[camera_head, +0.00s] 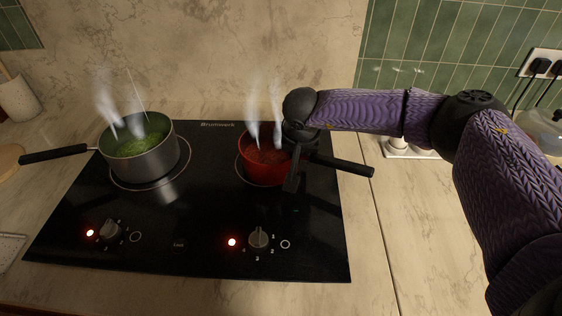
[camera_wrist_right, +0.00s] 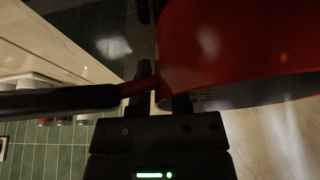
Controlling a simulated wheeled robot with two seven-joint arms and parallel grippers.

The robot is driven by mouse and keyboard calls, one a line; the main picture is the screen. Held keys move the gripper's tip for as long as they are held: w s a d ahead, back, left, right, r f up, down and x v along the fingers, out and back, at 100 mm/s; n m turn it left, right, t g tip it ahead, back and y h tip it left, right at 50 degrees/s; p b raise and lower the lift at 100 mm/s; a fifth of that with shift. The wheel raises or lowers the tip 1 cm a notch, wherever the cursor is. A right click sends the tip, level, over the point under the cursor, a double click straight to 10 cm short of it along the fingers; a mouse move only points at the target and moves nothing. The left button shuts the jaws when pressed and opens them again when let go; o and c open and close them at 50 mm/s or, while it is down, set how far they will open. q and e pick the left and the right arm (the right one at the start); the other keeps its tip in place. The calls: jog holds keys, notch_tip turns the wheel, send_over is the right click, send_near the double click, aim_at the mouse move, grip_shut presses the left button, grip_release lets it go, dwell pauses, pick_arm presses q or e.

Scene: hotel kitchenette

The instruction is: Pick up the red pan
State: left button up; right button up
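The red pan (camera_head: 262,170) sits on the right burner of the hob and steams. Its black handle (camera_head: 345,166) points right. My right gripper (camera_head: 291,180) is at the pan's right side, where the handle meets the wall, with a dark finger in front of the wall. In the right wrist view, the fingers (camera_wrist_right: 160,92) stand slightly apart at the red root of the handle, close against the red pan (camera_wrist_right: 235,45). Whether they are closed on the handle is not clear. My left gripper is out of view.
A grey pot (camera_head: 140,160) with green contents steams on the left burner, its black handle pointing left. Two knobs with lit red lamps are at the front of the hob (camera_head: 200,205). The marble wall is close behind. The right counter (camera_head: 385,240) is clear near the hob.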

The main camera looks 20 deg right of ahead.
grip_shut()
dwell(1.4)
